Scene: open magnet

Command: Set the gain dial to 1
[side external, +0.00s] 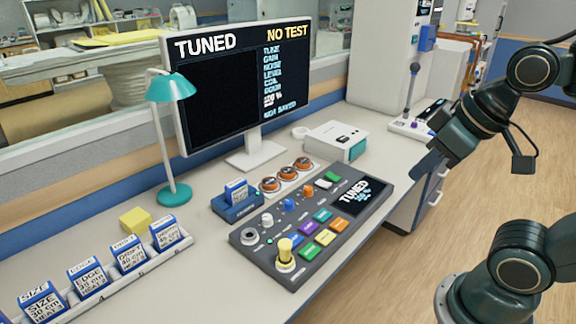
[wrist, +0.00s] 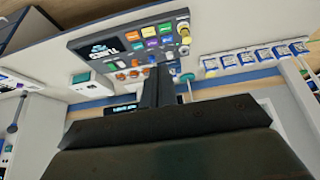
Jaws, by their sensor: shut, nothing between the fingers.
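The dark control console (side external: 350,222) lies on the bench, with a small screen (side external: 361,195) reading "TUNED". Its back row holds a white knob (side external: 267,220), a blue knob (side external: 288,205) and an orange knob (side external: 308,191). I cannot read their labels, so I cannot tell which is the gain dial or its setting. In the wrist view the console (wrist: 78,48) is at top centre, partly covered by my fingers. My gripper (side external: 424,168) is right of the console, apart from it and above the bench's front edge. Its fingers (wrist: 158,82) are shut and empty.
A monitor (side external: 215,110) reads "TUNED" and "NO TEST". A teal lamp (side external: 172,88) stands left of it. A yellow-capped stick (side external: 285,250) rises from the console's front left. Behind are round orange pieces (side external: 287,174) and a white box (side external: 335,140). Several cards (side external: 86,277) stand left.

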